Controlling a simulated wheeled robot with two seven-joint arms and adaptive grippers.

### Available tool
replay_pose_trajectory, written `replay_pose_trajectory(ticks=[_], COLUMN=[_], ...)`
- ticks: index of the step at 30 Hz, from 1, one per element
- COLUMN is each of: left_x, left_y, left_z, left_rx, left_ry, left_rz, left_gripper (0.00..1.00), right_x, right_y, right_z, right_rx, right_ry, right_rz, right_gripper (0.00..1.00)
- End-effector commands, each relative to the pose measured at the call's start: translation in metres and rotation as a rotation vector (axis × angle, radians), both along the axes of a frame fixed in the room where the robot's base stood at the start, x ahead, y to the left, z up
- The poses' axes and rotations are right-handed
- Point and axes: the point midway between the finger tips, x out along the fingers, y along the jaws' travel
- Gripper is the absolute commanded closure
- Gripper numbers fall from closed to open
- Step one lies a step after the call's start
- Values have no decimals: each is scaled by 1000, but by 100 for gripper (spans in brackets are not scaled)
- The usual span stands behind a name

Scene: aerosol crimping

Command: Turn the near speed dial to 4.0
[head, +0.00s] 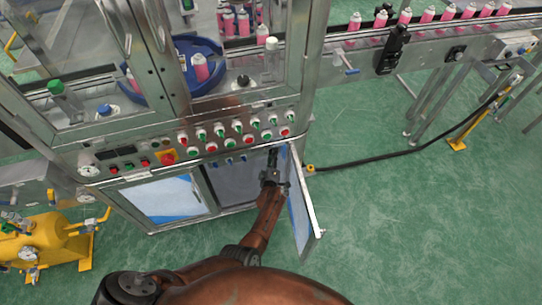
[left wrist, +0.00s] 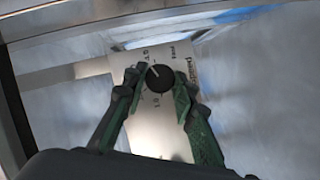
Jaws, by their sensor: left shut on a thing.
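The near speed dial (left wrist: 160,79) is a round black knob with a white pointer line, on a pale plate (left wrist: 152,135) with printed marks inside the cabinet. In the left wrist view the pointer aims to the upper left; the marks are too small to read surely. My left gripper (left wrist: 157,77) has its two green-padded fingers on either side of the knob, shut on it. In the head view my left gripper (head: 272,168) reaches into the open cabinet below the button panel, and the dial is hidden there. My right gripper is not in view.
An open cabinet door (head: 302,205) stands close to the right of my left arm. A control panel (head: 210,141) with several coloured buttons and knobs lies just above. A conveyor (head: 430,40) carries pink cans at the upper right. A yellow tank (head: 50,240) sits at lower left.

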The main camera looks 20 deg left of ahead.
Motion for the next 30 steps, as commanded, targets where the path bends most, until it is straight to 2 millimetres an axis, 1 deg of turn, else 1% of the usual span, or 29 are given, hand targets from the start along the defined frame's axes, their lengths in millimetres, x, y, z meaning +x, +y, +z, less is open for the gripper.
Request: replay_pose_trajectory(ticks=[1,2,4,12,21,30], left_x=[0,0,0,0,0,0], left_y=[-1,-2,-2,-2,-3,-2], left_z=[3,3,3,3,1,1], left_rx=[22,39,79,231,348,383], left_ry=[19,31,58,162,239,262], left_rz=[1,0,0,0,-1,0], left_gripper=[99,99,99,99,99,99], right_x=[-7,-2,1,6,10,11], right_y=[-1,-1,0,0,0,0], right_z=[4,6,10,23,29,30], right_rx=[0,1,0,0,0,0], right_ry=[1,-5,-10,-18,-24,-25], right_rz=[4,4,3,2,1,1], right_gripper=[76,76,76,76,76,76])
